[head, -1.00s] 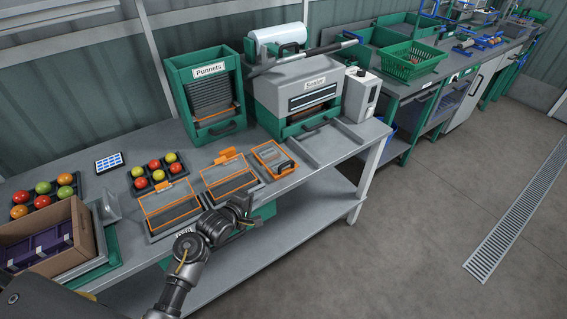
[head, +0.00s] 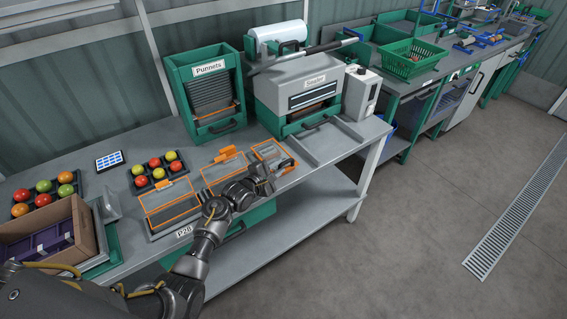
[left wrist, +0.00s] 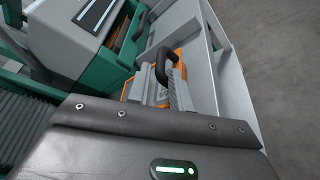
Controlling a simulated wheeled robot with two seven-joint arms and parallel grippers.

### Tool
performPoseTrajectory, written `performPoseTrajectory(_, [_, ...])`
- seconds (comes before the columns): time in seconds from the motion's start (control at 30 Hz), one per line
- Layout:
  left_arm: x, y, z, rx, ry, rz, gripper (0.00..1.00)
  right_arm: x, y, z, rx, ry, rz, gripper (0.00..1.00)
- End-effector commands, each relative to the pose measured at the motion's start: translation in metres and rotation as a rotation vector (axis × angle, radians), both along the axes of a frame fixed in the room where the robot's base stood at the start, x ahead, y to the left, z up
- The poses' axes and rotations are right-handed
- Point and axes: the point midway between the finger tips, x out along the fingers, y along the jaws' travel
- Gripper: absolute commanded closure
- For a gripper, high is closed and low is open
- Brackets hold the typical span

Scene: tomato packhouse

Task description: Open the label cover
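A small orange-framed clear cover (head: 267,152) lies closed on the bench, right of two larger orange-framed covers. It seems to be the label cover, though I can read no name on it. My left gripper (head: 268,177) is at its front right edge, in front of its dark handle. In the left wrist view the dark curved handle (left wrist: 165,62) and part of the orange frame (left wrist: 179,54) show just beyond my wrist housing. My fingertips are mostly hidden, so I cannot tell whether they are open or touching the handle. My right gripper is not in view.
Behind stand the green Punnets rack (head: 208,70) and the grey Sealer (head: 305,88). A shallow grey tray (head: 325,141) is to the right. Tomatoes (head: 154,163) sit at the left.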

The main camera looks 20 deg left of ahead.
Motion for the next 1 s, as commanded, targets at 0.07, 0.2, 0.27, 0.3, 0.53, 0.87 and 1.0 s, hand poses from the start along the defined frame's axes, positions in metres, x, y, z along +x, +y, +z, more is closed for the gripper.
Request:
performPoseTrajectory(0.07, [0.012, -0.005, -0.002, 0.001, 0.001, -0.001, 0.78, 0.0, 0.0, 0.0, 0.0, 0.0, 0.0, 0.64])
performPoseTrajectory(0.2, [0.027, -0.011, -0.007, 0.0, 0.002, -0.001, 0.78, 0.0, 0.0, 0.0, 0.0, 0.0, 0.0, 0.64])
performPoseTrajectory(0.27, [0.031, -0.012, -0.008, 0.001, 0.001, -0.001, 0.78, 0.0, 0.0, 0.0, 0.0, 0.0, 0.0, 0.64])
performPoseTrajectory(0.3, [0.034, -0.013, -0.008, 0.001, 0.001, -0.001, 0.78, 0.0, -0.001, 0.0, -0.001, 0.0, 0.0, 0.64])
performPoseTrajectory(0.53, [0.038, -0.015, -0.009, 0.002, 0.001, 0.0, 0.78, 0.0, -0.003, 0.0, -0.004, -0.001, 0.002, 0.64])
performPoseTrajectory(0.87, [0.037, -0.014, -0.009, 0.002, 0.001, 0.0, 1.0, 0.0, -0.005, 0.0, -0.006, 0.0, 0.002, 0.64])
performPoseTrajectory(1.0, [0.037, -0.014, -0.009, 0.002, 0.001, 0.0, 1.0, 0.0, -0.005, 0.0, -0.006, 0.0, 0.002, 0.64])
